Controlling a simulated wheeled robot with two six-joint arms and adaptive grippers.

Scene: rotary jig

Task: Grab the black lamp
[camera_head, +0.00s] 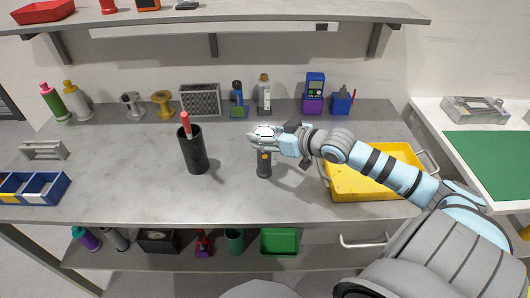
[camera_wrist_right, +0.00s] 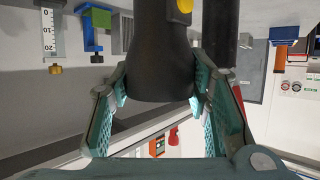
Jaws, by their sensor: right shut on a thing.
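The black lamp (camera_head: 263,163) is a small dark flashlight-shaped body with a yellow button, upright at the middle of the grey workbench. My right gripper (camera_head: 262,136) is at its upper part, reaching in from the right. In the right wrist view the lamp's dark body (camera_wrist_right: 158,50) fills the space between the two fingers of my right gripper (camera_wrist_right: 158,95), which are shut on it. The head view does not clearly show whether its base touches the bench. My left gripper is not in view.
A black cup (camera_head: 194,155) with a red-handled tool stands left of the lamp. A yellow tray (camera_head: 372,186) lies under my right arm. Bottles, a speaker-like box (camera_head: 200,99) and devices line the back. The bench front near the lamp is clear.

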